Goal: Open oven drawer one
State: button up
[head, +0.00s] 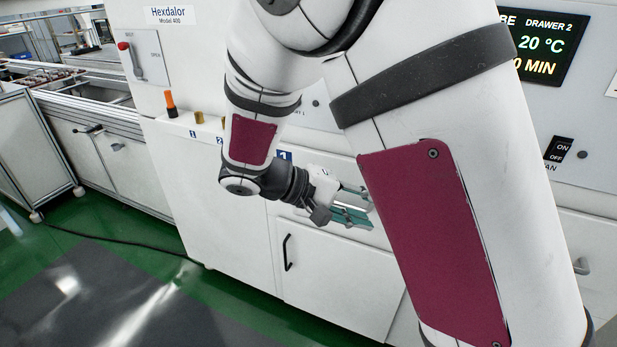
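The white oven cabinet (212,185) stands in front of me, with a blue label "1" (285,156) on its front. My gripper (345,208) is at the cabinet front, just right of and below this label. Teal and metallic parts show around the fingertips; I cannot tell whether they belong to the gripper or the drawer. The drawer's handle is not clearly visible, and my arm covers much of the front to the right. I cannot tell whether the fingers are open or shut, or whether they touch a handle.
A lower cabinet door with a black handle (288,252) is below my gripper.

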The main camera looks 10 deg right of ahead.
jog(key=w+a+f+n+t+h+b, duration=0.5)
jog(key=w+a+f+t, duration=0.65)
jog(key=f, duration=0.45)
jog(key=shift+g, duration=0.35)
jog(key=x, duration=1.3)
jog(key=shift+a+r, duration=0.1)
jog(key=shift+c, duration=0.2)
grip_shut()
